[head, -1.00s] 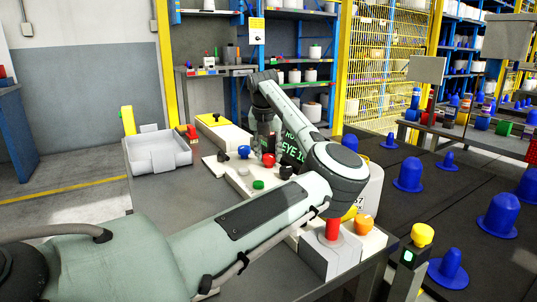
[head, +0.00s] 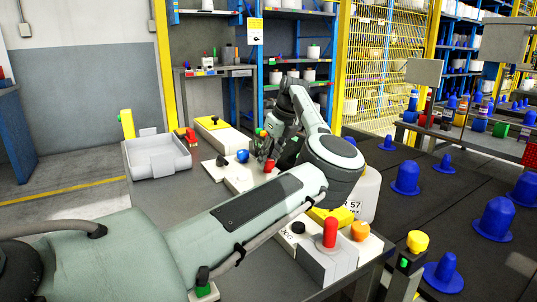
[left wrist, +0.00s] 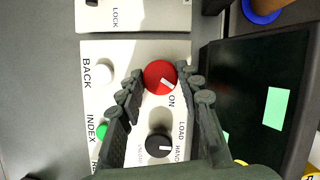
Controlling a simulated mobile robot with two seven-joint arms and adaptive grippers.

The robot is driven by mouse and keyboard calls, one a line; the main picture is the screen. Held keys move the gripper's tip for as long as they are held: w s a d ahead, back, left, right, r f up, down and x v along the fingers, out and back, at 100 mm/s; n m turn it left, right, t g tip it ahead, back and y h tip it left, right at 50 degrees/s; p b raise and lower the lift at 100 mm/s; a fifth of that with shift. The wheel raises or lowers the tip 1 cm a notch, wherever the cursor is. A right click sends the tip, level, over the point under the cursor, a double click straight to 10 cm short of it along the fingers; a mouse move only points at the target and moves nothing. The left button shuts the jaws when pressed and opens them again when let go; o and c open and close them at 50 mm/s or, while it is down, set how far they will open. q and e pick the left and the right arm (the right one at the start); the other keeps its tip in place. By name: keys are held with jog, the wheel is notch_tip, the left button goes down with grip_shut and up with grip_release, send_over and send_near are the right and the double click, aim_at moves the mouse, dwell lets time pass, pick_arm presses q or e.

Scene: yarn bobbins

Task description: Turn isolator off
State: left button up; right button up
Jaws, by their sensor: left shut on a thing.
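The isolator is a red round knob (left wrist: 160,77) with a white pointer mark, set in a pale panel (left wrist: 100,78). The mark slants toward the printed word ON at its lower right. My left gripper (left wrist: 160,78) has its dark fingers on both sides of the knob and is shut on it. In the head view the left gripper (head: 267,153) is over the panel, with the red knob (head: 269,166) just under its fingertips. My right gripper is not in view.
A black knob (left wrist: 158,145) lies between the fingers' bases, with a white button (left wrist: 104,74) and a green button (left wrist: 102,131) to the left. A dark screen (left wrist: 260,105) stands close on the right.

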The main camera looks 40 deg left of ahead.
pick_arm(q)
jog(key=n+p, duration=0.1)
jog(key=n, duration=0.1)
jog(key=n+g+p, duration=0.1)
jog(key=n, duration=0.1)
jog(key=shift+w+r+g, duration=0.1)
jog(key=shift+g, duration=0.2)
jog(key=shift+n+g+h+p, duration=0.4)
jog(key=shift+n+p, duration=0.2)
jog(key=shift+n, duration=0.6)
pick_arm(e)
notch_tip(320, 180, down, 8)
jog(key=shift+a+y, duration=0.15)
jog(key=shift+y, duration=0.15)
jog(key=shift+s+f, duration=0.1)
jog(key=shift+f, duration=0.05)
pick_arm(q)
jog(key=o, duration=1.2)
jog(key=shift+c, duration=0.2)
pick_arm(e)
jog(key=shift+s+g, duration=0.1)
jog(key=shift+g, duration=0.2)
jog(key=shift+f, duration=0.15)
